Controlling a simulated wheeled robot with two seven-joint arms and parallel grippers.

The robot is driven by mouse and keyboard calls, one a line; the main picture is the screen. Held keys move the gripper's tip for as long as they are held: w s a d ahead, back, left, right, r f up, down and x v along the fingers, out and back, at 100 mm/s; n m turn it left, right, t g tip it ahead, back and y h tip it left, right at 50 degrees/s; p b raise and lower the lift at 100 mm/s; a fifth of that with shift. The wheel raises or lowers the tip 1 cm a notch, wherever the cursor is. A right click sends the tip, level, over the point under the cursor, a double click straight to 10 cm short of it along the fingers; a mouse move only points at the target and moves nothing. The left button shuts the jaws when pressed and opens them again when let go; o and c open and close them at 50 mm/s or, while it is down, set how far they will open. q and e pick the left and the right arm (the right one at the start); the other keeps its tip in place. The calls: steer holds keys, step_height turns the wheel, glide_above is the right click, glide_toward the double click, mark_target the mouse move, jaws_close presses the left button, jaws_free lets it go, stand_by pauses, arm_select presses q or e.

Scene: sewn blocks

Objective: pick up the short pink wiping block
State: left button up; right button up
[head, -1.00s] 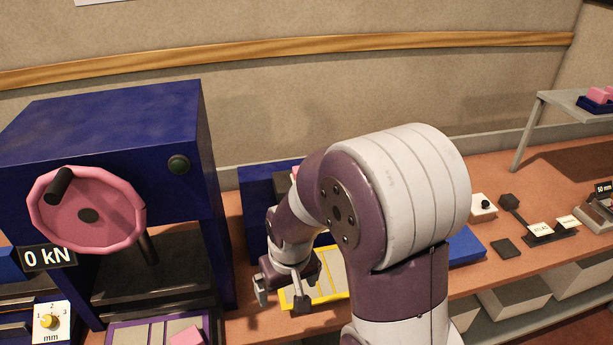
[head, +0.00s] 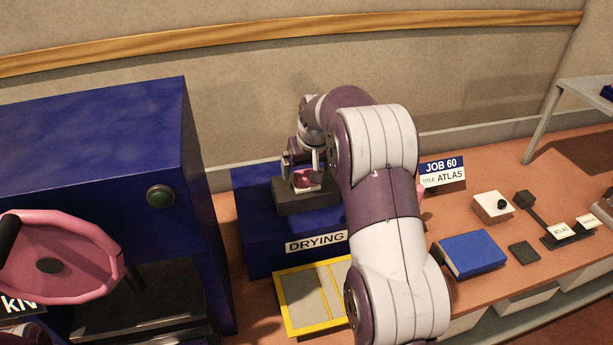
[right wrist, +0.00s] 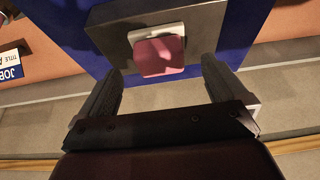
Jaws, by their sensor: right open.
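The short pink wiping block (right wrist: 160,57) shows in the right wrist view, with a white part at one edge, on a dark grey block (right wrist: 107,28). In the head view the pink block (head: 303,180) sits on the dark block on top of the blue DRYING box (head: 258,240). My right gripper (head: 304,163) is just above it, partly hiding it. In the right wrist view its two fingers (right wrist: 163,85) are apart, one toward each side of the pink block, with nothing between them. My left gripper is not in view.
A blue press (head: 90,140) with a pink handwheel (head: 50,264) stands at left. A yellow-framed tray (head: 283,310) lies before the DRYING box. A JOB 60 sign (head: 442,170), a blue book (head: 472,252) and a white box (head: 493,206) are to the right.

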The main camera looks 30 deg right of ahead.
steer(key=shift+s+p+x, duration=0.2)
steer(key=shift+p+x, duration=0.1)
steer(key=shift+x, duration=0.75)
steer(key=shift+a+f, duration=0.15)
steer(key=shift+f, duration=0.15)
steer(key=shift+w+f, duration=0.15)
steer(key=c, duration=1.2)
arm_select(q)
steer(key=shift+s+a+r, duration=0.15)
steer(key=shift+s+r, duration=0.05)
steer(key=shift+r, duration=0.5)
arm_select(e)
steer(key=shift+o, duration=0.2)
